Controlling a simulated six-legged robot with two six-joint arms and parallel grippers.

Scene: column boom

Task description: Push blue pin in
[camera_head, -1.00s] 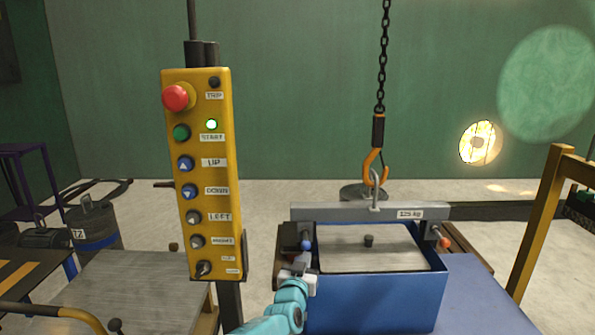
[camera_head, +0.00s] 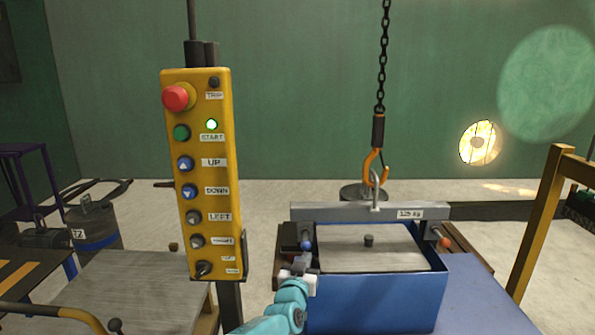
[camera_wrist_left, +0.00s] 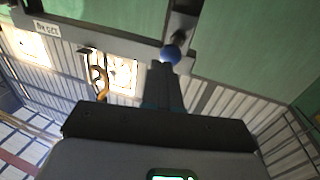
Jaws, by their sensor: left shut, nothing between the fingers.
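The blue pin (camera_head: 306,245) has a round blue knob and sits at the left end of the grey lifting beam (camera_head: 340,212), above the left edge of the blue box (camera_head: 375,303). My left gripper (camera_head: 302,260) is shut and empty, just below and in front of the blue knob. In the left wrist view the blue pin (camera_wrist_left: 171,54) shows right at the tips of the shut fingers (camera_wrist_left: 163,68). I cannot tell whether they touch it. How deep the pin sits is hidden. My right gripper is out of view.
An orange-knobbed pin (camera_head: 444,242) is at the beam's right end. An orange hook (camera_head: 375,168) on a chain holds the beam's ring. A yellow control pendant (camera_head: 205,175) hangs left of my arm. A grey-topped table (camera_head: 140,290) stands at lower left.

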